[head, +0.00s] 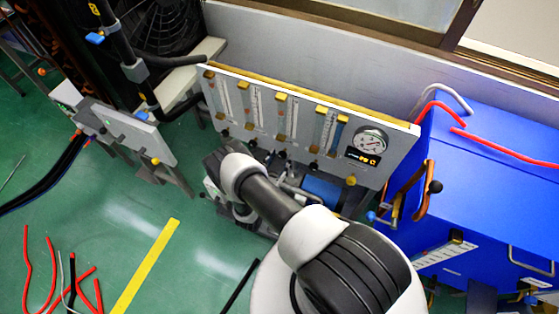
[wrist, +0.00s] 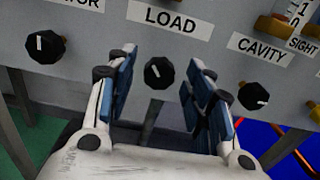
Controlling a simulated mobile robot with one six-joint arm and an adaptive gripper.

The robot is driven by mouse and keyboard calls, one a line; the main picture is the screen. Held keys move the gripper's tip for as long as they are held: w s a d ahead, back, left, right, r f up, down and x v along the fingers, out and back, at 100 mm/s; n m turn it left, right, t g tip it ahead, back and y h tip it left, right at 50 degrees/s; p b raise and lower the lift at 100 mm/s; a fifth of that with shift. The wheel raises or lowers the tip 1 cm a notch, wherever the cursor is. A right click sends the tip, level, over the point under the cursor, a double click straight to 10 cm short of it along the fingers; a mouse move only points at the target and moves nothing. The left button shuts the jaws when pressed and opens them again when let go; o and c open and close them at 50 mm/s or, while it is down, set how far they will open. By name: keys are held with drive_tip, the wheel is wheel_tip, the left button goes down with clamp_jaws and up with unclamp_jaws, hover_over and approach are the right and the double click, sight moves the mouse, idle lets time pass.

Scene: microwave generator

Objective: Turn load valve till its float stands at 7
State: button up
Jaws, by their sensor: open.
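In the wrist view the load valve is a black knob (wrist: 158,72) with a white pointer mark, under the LOAD label (wrist: 170,20). My gripper (wrist: 162,62) is open, with one blue-padded finger on each side of the knob and gaps to it. No contact with the knob shows. In the head view the flowmeter panel (head: 396,150) stands upright with several clear tubes and brass fittings.
In the wrist view, a black knob (wrist: 45,47) sits left and the cavity knob (wrist: 253,96) sits right. In the head view, a gauge (head: 370,140) is on the panel, a blue cabinet (head: 500,170) stands right, and red hoses (head: 50,270) lie on the floor.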

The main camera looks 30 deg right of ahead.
drive_tip(key=shift+c, duration=0.6)
drive_tip(key=c, duration=1)
drive_tip(key=shift+o, duration=0.2)
drive_tip(key=shift+f, duration=0.1)
drive_tip(key=shift+n+b, duration=0.3)
drive_tip(key=shift+b, duration=0.25)
drive_tip(key=o, duration=1.1)
drive_tip(key=v, duration=1.2)
